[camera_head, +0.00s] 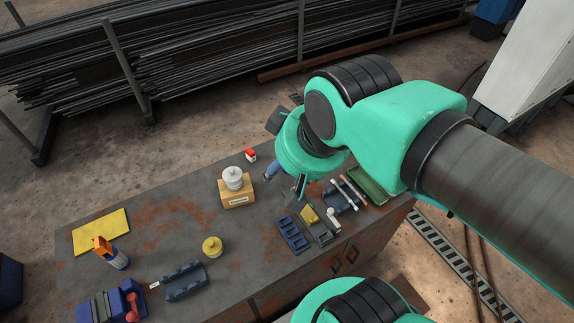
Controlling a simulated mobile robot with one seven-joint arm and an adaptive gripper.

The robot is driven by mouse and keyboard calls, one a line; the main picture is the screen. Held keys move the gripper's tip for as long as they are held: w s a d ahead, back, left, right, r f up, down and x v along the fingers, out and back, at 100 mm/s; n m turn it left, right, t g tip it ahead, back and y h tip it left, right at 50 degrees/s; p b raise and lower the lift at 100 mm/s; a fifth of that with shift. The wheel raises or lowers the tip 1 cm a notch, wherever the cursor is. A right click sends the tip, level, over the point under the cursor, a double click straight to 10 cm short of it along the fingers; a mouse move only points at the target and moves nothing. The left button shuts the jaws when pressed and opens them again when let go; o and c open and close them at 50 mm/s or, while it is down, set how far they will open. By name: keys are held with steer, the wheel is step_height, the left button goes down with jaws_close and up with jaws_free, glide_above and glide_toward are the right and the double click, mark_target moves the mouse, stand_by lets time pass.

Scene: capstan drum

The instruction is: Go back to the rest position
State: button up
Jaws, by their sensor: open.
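My arm reaches in from the right over the workbench (160,205). My gripper (284,186) points down at the wrist's lower end, above the bench's back right part. It is open, and nothing shows between its fingers; the wrist hides part of it. A white drum (233,177) stands upright on a wooden block (237,196) with a pale label, to the left of my gripper and apart from it.
A red and white box (251,155) sits at the back edge. A blue tray (293,234), a grey holder (320,229) and a green tray (370,185) lie right.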

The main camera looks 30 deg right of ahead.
step_height(320, 180, down, 7)
steer(key=b, duration=0.7)
